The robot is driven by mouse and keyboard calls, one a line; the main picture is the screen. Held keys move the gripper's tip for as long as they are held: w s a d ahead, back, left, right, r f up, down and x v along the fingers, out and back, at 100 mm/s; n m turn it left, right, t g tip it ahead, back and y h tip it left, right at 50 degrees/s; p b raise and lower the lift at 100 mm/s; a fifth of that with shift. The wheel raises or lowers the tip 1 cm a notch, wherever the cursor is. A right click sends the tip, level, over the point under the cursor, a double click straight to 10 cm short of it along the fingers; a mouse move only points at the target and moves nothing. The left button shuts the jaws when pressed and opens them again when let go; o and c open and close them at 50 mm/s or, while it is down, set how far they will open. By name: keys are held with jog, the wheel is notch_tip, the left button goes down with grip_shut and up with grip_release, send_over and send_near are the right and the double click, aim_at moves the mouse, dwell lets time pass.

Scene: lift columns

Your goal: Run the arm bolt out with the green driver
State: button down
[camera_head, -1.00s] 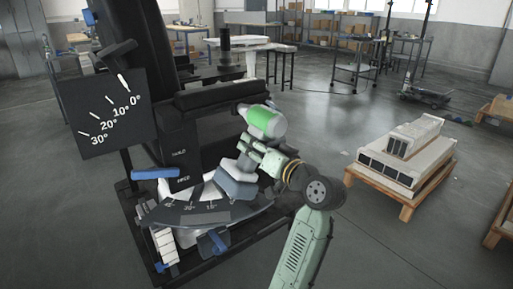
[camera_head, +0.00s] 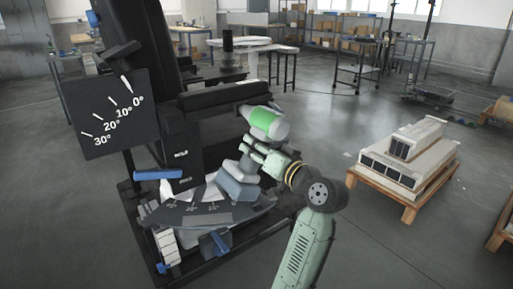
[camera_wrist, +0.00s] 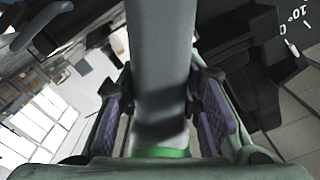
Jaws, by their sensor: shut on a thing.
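The green driver (camera_head: 268,123) has a green body with pale grey ends. My gripper (camera_head: 259,153) is shut on it; in the head view it holds the driver beside the armrest of the black chair-like machine (camera_head: 225,96). In the wrist view the driver's grey shaft-like part (camera_wrist: 160,60) runs up between the purple-padded fingers of my gripper (camera_wrist: 165,115), with a green band at the bottom. The driver's nose points left toward the armrest's front end. The arm bolt cannot be made out; I cannot tell if the driver touches it.
An angle plate (camera_head: 106,114) marked 0° to 30° stands left of the armrest. Blue levers (camera_head: 157,174) and a curved scale (camera_head: 205,215) lie below. A pallet with pale boxes (camera_head: 404,165) stands right; the floor between is clear.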

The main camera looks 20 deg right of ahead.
jog(key=shift+w+a+r, duration=0.15)
jog(key=shift+w+r, duration=0.05)
jog(key=shift+w, duration=0.2)
dwell(1.4)
jog(key=shift+s+p, duration=0.3)
jog(key=shift+s, duration=0.3)
dwell(1.9)
jog(key=shift+s+d+f, duration=0.1)
jog(key=shift+s+d, duration=0.05)
jog(key=shift+d, duration=0.05)
jog(key=shift+s+d, duration=0.3)
jog(key=shift+s, duration=0.35)
jog(key=shift+v, duration=1.7)
jog(key=shift+s, duration=0.15)
jog(key=shift+v, duration=1.9)
